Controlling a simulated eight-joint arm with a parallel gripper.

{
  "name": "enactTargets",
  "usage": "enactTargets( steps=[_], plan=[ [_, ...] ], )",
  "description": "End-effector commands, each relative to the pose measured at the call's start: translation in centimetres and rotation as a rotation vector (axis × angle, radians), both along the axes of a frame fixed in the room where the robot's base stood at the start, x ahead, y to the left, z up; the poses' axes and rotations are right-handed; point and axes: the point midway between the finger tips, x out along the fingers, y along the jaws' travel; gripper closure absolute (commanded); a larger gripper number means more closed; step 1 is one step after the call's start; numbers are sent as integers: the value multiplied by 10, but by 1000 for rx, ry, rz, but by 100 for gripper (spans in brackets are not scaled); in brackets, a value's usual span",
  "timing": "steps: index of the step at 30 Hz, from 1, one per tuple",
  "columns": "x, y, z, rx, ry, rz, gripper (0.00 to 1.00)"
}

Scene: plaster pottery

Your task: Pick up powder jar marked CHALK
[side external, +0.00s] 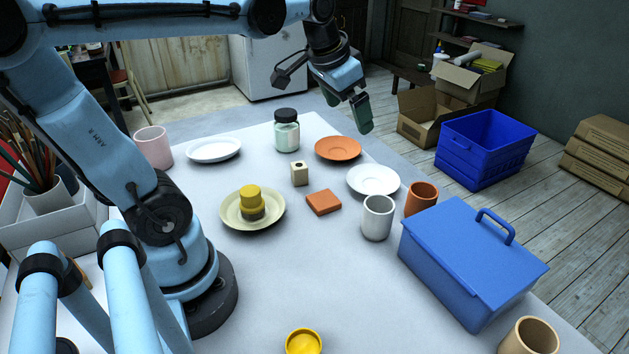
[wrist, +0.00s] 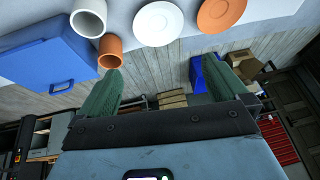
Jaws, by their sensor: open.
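A glass jar (side external: 287,137) with pale contents and a dark lid stands upright at the back of the table in the side view. Its label is too small to read, so I cannot confirm CHALK. My gripper (side external: 362,114) is raised to the right of the jar, near the table's far right edge, apart from it. In the wrist view my gripper (wrist: 157,72) shows two green fingers spread wide with nothing held between them. The jar is not visible in the wrist view.
An orange saucer (side external: 338,148) and white plate (side external: 214,149) flank the jar. A white saucer (side external: 359,180), grey cup (side external: 377,218), terracotta cup (side external: 421,196) and blue box (side external: 467,265) stand right. The front middle is mostly clear.

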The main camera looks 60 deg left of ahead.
Motion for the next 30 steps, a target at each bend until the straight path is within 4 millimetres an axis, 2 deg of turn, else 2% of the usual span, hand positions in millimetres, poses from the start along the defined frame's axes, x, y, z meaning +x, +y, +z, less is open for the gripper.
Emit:
enactTargets(
  steps=[1, 6, 12, 17, 30],
  plan=[
    [-10, -17, -9, -8, -29, -12, 0],
    [-36, -57, -39, -48, -121, -23, 0],
    [-55, -81, -64, -89, -186, -31, 0],
    [-59, -86, -69, -99, -199, -32, 0],
    [-57, -83, -66, -92, -193, -33, 0]
  ],
)
